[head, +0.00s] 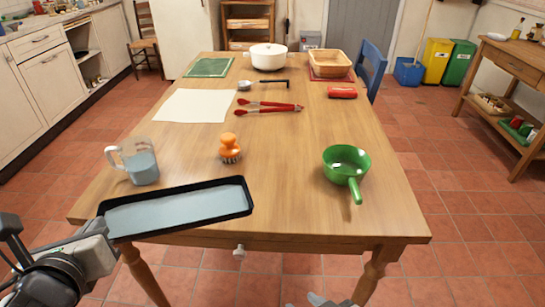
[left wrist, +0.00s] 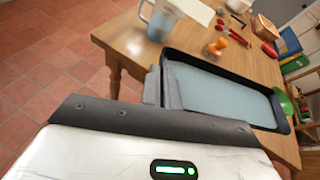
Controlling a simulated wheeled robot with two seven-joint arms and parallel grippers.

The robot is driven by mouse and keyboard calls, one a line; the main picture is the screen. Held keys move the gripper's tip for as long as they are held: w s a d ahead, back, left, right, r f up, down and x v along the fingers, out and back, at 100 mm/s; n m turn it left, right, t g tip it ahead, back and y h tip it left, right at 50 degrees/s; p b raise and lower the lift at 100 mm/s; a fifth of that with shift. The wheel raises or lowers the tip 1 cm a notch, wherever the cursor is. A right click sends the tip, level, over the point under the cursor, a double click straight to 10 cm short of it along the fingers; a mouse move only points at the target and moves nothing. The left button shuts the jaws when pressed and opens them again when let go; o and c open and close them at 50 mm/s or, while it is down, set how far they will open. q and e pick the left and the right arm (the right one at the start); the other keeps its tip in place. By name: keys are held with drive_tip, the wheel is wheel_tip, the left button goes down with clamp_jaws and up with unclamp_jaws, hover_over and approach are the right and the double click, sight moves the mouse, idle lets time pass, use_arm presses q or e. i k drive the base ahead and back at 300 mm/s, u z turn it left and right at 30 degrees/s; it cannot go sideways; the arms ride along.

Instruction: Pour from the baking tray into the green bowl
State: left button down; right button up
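The baking tray (head: 205,210) is dark and rectangular, with a flat pale blue layer inside. It is at the table's front left and looks roughly level; whether it touches the table I cannot tell. My left gripper (head: 108,238) is at its left end. In the left wrist view, the left gripper's fingers (left wrist: 163,88) sit at the short wall of the tray (left wrist: 225,60) and look shut on it. The green bowl (head: 345,160), with a handle pointing forward, stands upright on the right and looks empty. A grey part of my right gripper (head: 330,300) barely shows at the bottom edge.
A glass jug (head: 140,163) with pale blue contents stands just behind the tray. An orange brush (head: 230,147) stands between tray and bowl. Red tongs (head: 268,106), white paper (head: 195,105) and a white pot (head: 268,57) are farther back. The table's front middle is clear.

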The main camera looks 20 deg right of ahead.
sight(346, 165)
drive_tip(key=k, duration=1.1)
drive_tip(key=z, duration=0.8)
drive_tip(key=i, duration=1.45)
drive_tip(key=u, duration=0.2)
